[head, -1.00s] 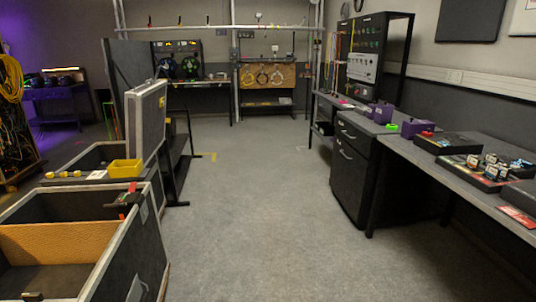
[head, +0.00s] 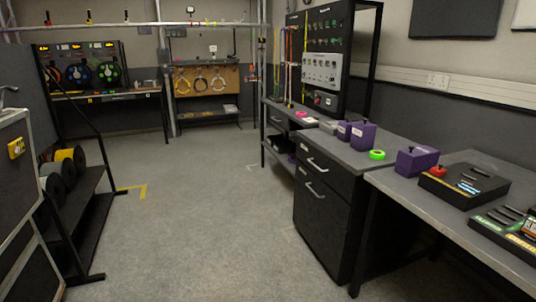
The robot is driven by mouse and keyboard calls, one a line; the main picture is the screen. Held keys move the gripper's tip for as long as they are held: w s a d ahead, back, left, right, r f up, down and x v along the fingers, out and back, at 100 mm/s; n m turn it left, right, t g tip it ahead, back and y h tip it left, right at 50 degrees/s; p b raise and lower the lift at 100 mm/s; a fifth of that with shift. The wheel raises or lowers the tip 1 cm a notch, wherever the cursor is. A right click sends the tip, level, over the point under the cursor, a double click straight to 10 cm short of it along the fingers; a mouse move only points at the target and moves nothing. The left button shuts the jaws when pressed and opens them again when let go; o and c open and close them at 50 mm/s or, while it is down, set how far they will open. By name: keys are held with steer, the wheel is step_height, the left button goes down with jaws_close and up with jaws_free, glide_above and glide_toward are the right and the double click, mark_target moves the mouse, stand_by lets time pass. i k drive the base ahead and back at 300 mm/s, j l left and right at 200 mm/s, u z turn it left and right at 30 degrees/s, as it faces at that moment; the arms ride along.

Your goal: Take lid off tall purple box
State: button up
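Several purple boxes stand on the right-hand worktops in the head view. The tallest-looking purple box (head: 363,136) stands on top of the black drawer cabinet, upright, with a small dark knob on its top. A wider purple box (head: 416,161) with a dark knob sits further right, at the near bench's left end. The edges of the lids are too small to make out. My gripper is not in view.
A green ring (head: 377,154) lies beside the tall box. The black drawer cabinet (head: 322,200) and grey bench (head: 460,222) line the right side. A black device with a red button (head: 464,184) is on the bench. A reel rack (head: 85,215) stands left. The floor (head: 200,225) between is clear.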

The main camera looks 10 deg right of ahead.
mark_target(364, 123)
steer(key=i+z, duration=0.3)
steer(key=i, duration=0.4)
steer(key=i+z, duration=0.3)
steer(key=i, duration=0.35)
steer(key=i+j, duration=0.3)
steer(key=i+j+u, duration=0.1)
steer(key=i+j, duration=0.2)
steer(key=i, duration=0.25)
steer(key=i+j, duration=0.3)
steer(key=i+j+u, duration=0.1)
steer(key=i+j, duration=0.15)
steer(key=i, duration=0.25)
steer(key=i+j, duration=0.25)
steer(key=i, duration=0.2)
steer(key=u, duration=0.05)
